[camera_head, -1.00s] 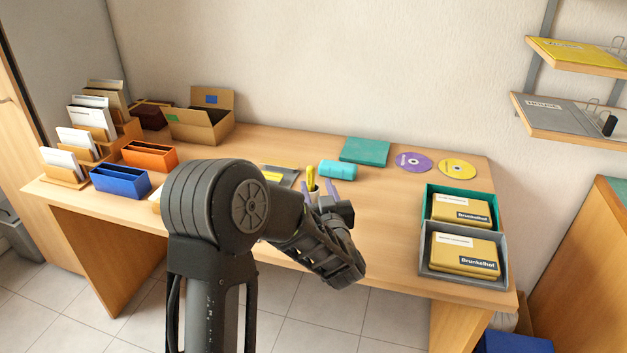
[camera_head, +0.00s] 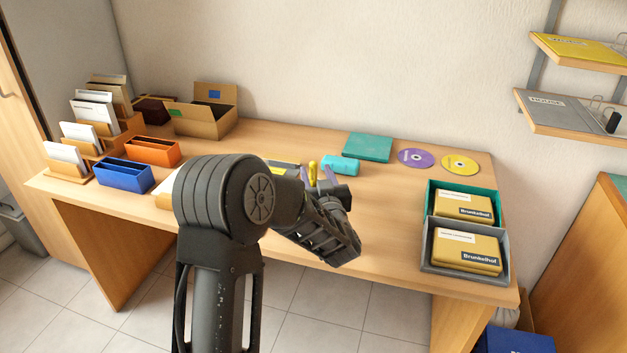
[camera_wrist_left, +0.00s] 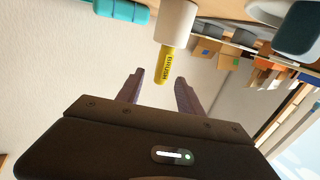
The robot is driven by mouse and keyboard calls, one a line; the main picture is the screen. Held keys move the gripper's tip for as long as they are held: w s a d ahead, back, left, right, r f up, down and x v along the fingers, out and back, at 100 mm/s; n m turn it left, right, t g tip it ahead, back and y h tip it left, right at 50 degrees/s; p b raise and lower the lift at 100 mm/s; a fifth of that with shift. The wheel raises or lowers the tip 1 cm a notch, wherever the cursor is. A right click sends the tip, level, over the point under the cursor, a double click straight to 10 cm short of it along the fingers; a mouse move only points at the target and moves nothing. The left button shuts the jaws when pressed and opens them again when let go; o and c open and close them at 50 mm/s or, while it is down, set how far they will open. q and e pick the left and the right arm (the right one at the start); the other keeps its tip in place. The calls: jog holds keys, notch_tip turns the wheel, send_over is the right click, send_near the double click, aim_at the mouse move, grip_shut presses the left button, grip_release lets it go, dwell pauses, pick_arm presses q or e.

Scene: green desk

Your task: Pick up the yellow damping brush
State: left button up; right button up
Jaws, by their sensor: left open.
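The yellow damping brush (camera_head: 313,172) shows in the head view as a yellow handle sticking up between my left gripper's fingers. In the left wrist view its handle (camera_wrist_left: 167,67), lettered "BRUSH", comes out of a white cup (camera_wrist_left: 177,22). My left gripper (camera_head: 319,175) is open, with its purple fingers on either side of the handle in the head view. In the left wrist view the fingertips (camera_wrist_left: 160,77) lie near the handle's end, with clear gaps on both sides. The cup is hidden by my gripper in the head view. My right gripper is not in view.
A teal cylinder (camera_head: 341,165) lies just behind the gripper. A teal folder (camera_head: 367,147) and purple (camera_head: 416,158) and yellow (camera_head: 460,164) discs lie farther back. Trays of yellow boxes stand at right, with the grey tray's rim (camera_head: 424,262) nearest. Blue (camera_head: 123,178) and orange (camera_head: 153,152) holders stand left.

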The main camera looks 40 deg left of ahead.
aim_at(314, 168)
pick_arm(q)
jog(key=x, duration=0.3)
jog(key=shift+w+a, duration=0.2)
jog(key=shift+a, duration=0.1)
jog(key=shift+c, duration=0.2)
grip_shut()
dwell(0.4)
